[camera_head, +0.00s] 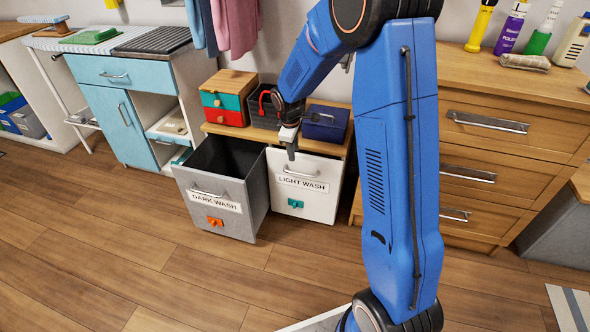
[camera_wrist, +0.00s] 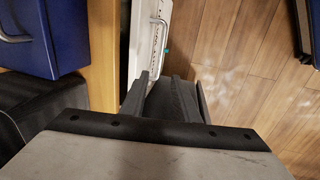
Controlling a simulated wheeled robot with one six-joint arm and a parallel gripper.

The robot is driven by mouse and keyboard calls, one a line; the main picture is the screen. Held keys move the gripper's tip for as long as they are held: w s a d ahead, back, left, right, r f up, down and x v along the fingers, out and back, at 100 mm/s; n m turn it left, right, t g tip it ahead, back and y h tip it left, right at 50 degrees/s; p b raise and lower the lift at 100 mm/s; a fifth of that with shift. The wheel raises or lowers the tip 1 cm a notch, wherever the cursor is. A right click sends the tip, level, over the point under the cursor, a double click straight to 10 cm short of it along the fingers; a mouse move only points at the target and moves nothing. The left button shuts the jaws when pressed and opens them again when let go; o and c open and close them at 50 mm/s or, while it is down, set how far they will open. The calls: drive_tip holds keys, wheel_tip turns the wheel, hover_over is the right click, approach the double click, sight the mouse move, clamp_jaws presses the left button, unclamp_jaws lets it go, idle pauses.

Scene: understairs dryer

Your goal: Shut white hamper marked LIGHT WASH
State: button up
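The white hamper marked LIGHT WASH (camera_head: 304,204) stands under the wooden shelf top, its front close to the cabinet face. In the wrist view its white front (camera_wrist: 137,62) shows edge-on with its bar handle (camera_wrist: 150,30), and a thin dark line separates it from the wood. I cannot tell whether it is fully flush. My gripper (camera_head: 291,153) points down by the hamper's upper left edge in the head view. In the wrist view my gripper (camera_wrist: 158,76) has its fingers apart with nothing held; contact with the hamper is unclear.
The grey DARK WASH hamper (camera_head: 213,204) stands pulled out on the left. Boxes, including a blue one (camera_head: 325,123), sit on the shelf top (camera_head: 222,129). A wooden drawer cabinet (camera_head: 510,127) stands right. The floor (camera_head: 180,270) in front is clear.

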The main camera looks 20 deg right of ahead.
sight(311, 168)
wheel_tip(311, 168, down, 11)
drive_tip(key=w+d, duration=0.1)
drive_tip(key=shift+w+d+f, duration=0.15)
drive_tip(key=shift+w, duration=0.25)
clamp_jaws()
